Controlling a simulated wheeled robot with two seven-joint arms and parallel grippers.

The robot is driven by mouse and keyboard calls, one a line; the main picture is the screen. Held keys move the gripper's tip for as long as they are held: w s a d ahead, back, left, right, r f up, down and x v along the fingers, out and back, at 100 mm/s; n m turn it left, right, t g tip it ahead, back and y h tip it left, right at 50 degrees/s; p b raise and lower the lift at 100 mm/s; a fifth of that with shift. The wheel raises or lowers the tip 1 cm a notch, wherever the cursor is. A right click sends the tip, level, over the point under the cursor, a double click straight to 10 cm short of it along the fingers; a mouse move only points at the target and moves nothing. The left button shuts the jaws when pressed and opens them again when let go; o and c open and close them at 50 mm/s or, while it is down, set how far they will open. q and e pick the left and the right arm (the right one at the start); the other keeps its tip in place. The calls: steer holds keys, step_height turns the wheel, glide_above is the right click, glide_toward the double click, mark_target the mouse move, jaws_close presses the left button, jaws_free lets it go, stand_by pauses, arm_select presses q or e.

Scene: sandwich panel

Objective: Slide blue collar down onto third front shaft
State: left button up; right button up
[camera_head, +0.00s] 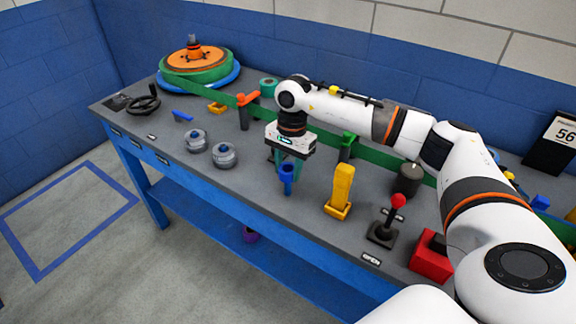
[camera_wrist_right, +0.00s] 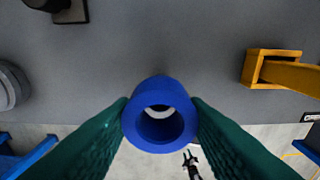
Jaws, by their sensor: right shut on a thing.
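My right gripper (camera_head: 287,165) points down over the front part of the bench. It is shut on the blue collar (camera_head: 286,173), which shows below the green fingers. In the right wrist view the blue collar (camera_wrist_right: 160,88) is a short tube between the two fingertips (camera_wrist_right: 160,115), with its open bore facing the camera. I cannot make out the third front shaft; the collar and fingers cover the place beneath, and I cannot tell whether the collar touches anything there. My left gripper is not in view.
Two silver round parts (camera_head: 224,155) stand left of the gripper. A yellow lever (camera_head: 342,186) stands to its right, then a red-topped joystick (camera_head: 385,225) and a red block (camera_head: 430,254). A green belt (camera_head: 215,95) runs behind. Bare grey bench top (camera_head: 250,180) lies around the collar.

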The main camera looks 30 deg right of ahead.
mark_target(288, 183)
steer(key=shift+f+b, duration=0.35)
steer(key=shift+f, duration=0.15)
steer(key=shift+f+b, duration=1.9)
steer(key=shift+f, duration=0.5)
steer(key=o, duration=1.1)
steer(key=shift+c, duration=0.2)
steer(key=shift+r+p, duration=3.2)
steer(key=shift+r, duration=2.1)
steer(key=shift+f, duration=0.15)
